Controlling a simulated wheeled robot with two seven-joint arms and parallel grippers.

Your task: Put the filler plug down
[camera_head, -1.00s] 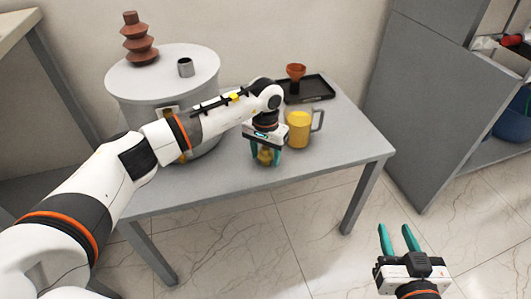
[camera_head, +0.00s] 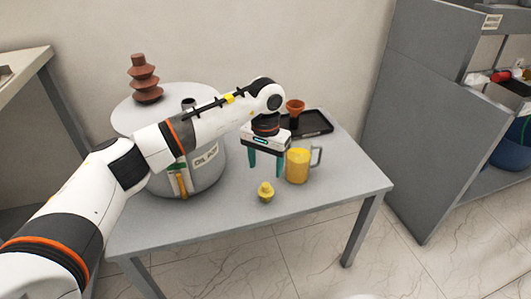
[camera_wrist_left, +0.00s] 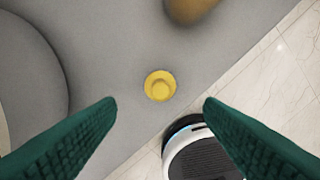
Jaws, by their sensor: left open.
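The yellow filler plug (camera_head: 265,192) stands on the grey table (camera_head: 220,212) near its front edge. In the left wrist view the plug (camera_wrist_left: 160,85) shows from above, free of the fingers and apart from them. My left gripper (camera_head: 266,170) is open and empty, above and behind the plug in the head view. Its two green fingers (camera_wrist_left: 160,112) are spread wide in the wrist view. My right gripper is not in view now.
A yellow-filled jug (camera_head: 298,166) stands close to the left gripper's right. A large grey tank (camera_head: 205,165) with a brown ribbed bushing (camera_head: 144,80) is at the left. A black tray (camera_head: 314,124) and an orange funnel (camera_head: 294,108) are behind. The front right tabletop is clear.

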